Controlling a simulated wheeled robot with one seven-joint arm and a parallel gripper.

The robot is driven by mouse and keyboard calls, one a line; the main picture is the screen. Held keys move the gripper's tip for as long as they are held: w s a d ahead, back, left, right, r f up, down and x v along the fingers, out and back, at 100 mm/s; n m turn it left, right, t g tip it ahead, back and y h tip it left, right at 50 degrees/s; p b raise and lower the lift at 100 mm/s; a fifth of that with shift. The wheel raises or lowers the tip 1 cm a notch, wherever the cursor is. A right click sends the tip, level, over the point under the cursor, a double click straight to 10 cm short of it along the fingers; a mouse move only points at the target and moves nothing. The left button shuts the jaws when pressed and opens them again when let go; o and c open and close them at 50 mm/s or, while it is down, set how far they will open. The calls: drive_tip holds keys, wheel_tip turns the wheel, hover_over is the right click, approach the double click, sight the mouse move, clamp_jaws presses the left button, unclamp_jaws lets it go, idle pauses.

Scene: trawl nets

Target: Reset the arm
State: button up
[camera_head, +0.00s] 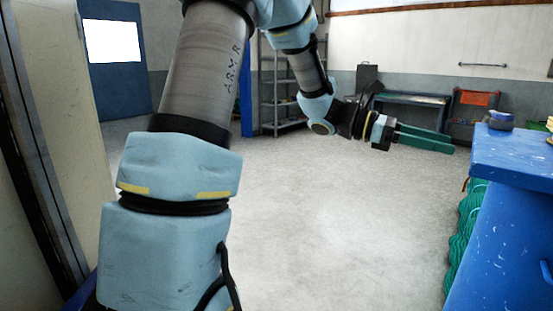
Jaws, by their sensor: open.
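My gripper (426,140) is in the head view, right of the middle, at the end of my light blue and grey arm. Its green fingers point to the right and are open, with nothing seen between them. The arm rises from the lower left, bends at the top of the picture and comes down to the gripper. The gripper is in the air over the floor and appears clear of everything around it.
A blue worktop (519,152) stands at the right, with a small blue object (500,121) on it. Green netting (466,225) hangs on its side. Metal shelves (283,90) and a bench (411,99) stand at the back. A pale panel (62,95) is close on the left. The middle floor (340,220) is clear.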

drive_tip(key=s+a+f+m+t+y, duration=0.1)
drive_tip(key=a+f+m+t+y, duration=0.35)
drive_tip(key=a+f+y, duration=0.85)
drive_tip(key=a+f+m+t, duration=0.2)
drive_tip(key=a+f+m, duration=0.1)
drive_tip(key=a, duration=0.9)
drive_tip(key=a+f+m+t+y, duration=0.1)
drive_tip(key=a+m, duration=0.4)
drive_tip(key=a, duration=0.7)
wheel_tip(320, 180, down, 2)
drive_tip(key=shift+w+a+m+t+y, duration=0.35)
drive_tip(key=shift+w+t, duration=0.1)
drive_tip(key=shift+t, duration=0.4)
